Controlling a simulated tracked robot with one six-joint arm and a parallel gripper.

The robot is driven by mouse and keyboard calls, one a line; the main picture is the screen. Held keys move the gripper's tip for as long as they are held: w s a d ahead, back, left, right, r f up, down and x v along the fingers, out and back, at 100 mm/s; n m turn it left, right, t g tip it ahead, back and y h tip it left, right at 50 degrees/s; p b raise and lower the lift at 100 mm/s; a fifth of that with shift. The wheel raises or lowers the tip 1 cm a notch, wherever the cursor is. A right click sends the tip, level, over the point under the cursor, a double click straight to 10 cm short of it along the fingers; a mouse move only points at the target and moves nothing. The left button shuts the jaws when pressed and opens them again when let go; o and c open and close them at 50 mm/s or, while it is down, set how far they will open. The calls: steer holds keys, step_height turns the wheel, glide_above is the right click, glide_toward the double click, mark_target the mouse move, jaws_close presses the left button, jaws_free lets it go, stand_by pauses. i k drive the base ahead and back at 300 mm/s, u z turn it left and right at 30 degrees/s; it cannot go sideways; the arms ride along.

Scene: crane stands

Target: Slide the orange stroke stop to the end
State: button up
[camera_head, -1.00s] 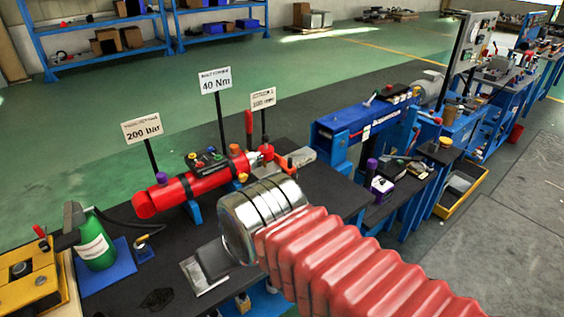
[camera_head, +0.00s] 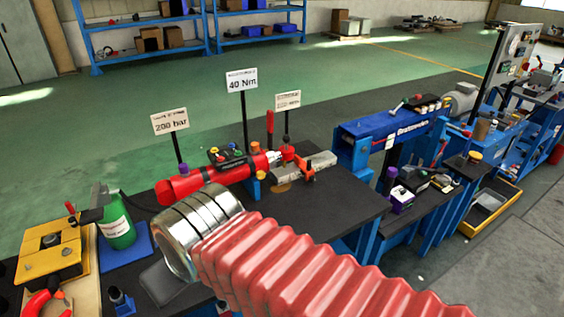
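A red cylinder (camera_head: 200,180) lies on the dark bench, with coloured caps on its top. An orange piece (camera_head: 308,171), which looks like the stroke stop, sits at its right end, around or beside a grey metal bar (camera_head: 318,165). I cannot tell which. My arm, with red bellows and a ringed metal end, crosses the foreground. The fingertips are not clear.
Signs reading 200 bar (camera_head: 170,121) and 40 Nm (camera_head: 241,80) stand behind the cylinder. A green bottle (camera_head: 116,222) and a yellow box (camera_head: 50,252) are at left. A blue machine (camera_head: 385,128) stands at right. The bench right of the orange piece is partly clear.

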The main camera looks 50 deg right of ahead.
mark_target(306, 168)
steer(key=u, duration=1.5)
steer(key=k, duration=1)
steer(key=z, duration=2)
